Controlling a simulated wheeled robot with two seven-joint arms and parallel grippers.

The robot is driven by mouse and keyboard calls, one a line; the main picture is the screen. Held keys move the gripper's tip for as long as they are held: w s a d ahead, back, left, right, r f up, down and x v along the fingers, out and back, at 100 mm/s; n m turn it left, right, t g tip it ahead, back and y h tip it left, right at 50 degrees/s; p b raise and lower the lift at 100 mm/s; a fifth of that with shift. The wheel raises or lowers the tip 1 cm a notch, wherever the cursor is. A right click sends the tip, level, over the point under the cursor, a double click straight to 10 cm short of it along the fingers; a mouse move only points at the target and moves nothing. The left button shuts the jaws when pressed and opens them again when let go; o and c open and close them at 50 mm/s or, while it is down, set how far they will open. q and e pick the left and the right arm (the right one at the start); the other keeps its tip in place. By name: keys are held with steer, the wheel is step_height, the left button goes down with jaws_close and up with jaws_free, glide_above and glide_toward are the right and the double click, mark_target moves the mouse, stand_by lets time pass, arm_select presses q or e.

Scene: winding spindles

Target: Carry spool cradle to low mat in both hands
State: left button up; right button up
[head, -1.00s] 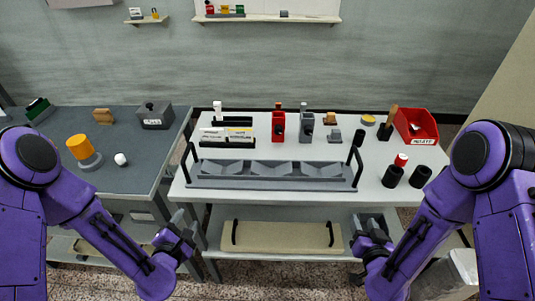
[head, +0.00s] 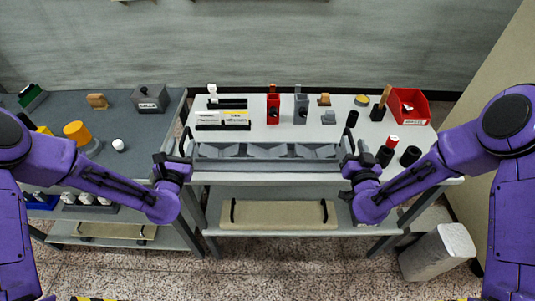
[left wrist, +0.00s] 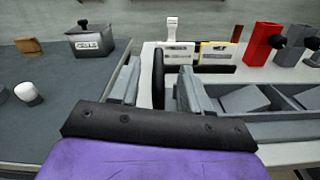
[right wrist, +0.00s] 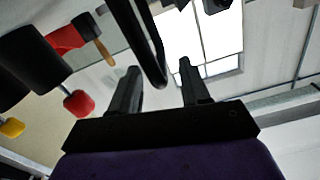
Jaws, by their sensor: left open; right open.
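The spool cradle (head: 268,165) is a long grey tray with V-shaped rests and an upright black handle at each end. It stands along the front of the white table, with no spools in its rests. My left gripper (head: 172,162) is open at its left handle; in the left wrist view this handle (left wrist: 158,76) stands between the fingers. My right gripper (head: 352,166) is open at its right handle; in the right wrist view the handle (right wrist: 152,55) shows between and beyond the fingers. The low mat (head: 278,214) is beige, on the shelf below.
Behind the cradle are black racks with cards, a red holder (head: 273,105) and a grey holder (head: 301,107). Black cylinders (head: 410,156) and a red bin (head: 408,105) stand at right. A grey side table is at left, a pale bin (head: 437,252) on the floor at right.

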mark_target(187, 127)
arm_select(q)
steer(key=shift+w, duration=1.85)
arm_select(e)
steer(key=shift+w, duration=1.85)
arm_select(q)
jaws_close()
arm_select(e)
jaws_close()
arm_select(q)
steer(key=shift+r, duration=0.15)
arm_select(e)
steer(key=shift+r, duration=0.15)
